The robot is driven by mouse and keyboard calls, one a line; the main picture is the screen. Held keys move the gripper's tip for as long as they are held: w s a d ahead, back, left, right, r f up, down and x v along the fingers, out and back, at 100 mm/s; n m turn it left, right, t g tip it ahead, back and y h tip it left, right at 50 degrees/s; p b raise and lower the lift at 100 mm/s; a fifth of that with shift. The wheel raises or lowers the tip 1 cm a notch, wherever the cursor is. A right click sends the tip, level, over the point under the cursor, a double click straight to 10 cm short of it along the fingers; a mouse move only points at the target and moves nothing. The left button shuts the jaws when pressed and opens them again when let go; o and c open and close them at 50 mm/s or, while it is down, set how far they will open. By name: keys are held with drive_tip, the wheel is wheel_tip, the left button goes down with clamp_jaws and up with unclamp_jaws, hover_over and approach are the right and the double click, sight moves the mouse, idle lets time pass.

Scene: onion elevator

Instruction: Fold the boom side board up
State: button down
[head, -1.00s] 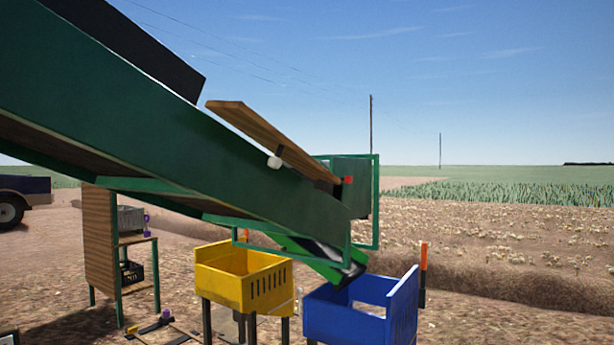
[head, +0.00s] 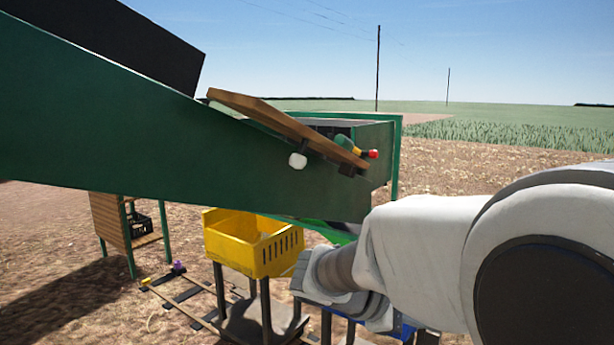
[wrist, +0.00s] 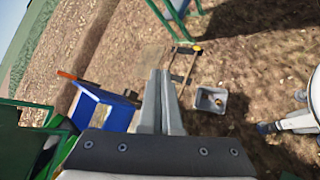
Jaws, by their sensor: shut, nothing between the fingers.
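The boom side board is a brown wooden board (head: 280,122) on the upper edge of the green boom (head: 150,145). It leans outward, sloping down to the right. A white knob (head: 298,161) sits below its middle. A red-tipped knob (head: 373,154) with yellow and green parts is at its lower right end. My gripper (wrist: 163,75) shows in the wrist view, its two fingers together with nothing between them, pointing over the ground. In the head view my arm reaches in from the right, below and right of the board, and the fingertips cannot be made out.
A yellow crate (head: 250,242) stands on legs below the boom. A blue crate (wrist: 105,108) is left of my fingers in the wrist view; my arm mostly covers it in the head view. A grey tub (wrist: 211,101) is on the ground. A dark panel (head: 110,45) rises above the boom.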

drive_tip(key=w+a+r+n+t+h+p, duration=0.4)
drive_tip(key=w+a+r+n+p, duration=0.15)
drive_tip(key=w+a+r, duration=0.35)
drive_tip(key=n+t+p, duration=0.5)
drive_tip(key=n+t, duration=0.3)
drive_tip(key=t, duration=0.1)
approach(344, 158)
wheel_tip(344, 158, down, 2)
drive_tip(key=w+d, duration=0.2)
drive_tip(key=w, duration=0.1)
drive_tip(key=d+r, duration=0.1)
drive_tip(key=w+r+p, duration=0.1)
drive_tip(key=r, duration=0.1)
drive_tip(key=shift+d, duration=0.35)
drive_tip(key=shift+w+d+r, duration=0.15)
drive_tip(key=shift+d+r, duration=0.05)
drive_tip(key=shift+r, duration=0.15)
drive_tip(key=shift+t, duration=0.4)
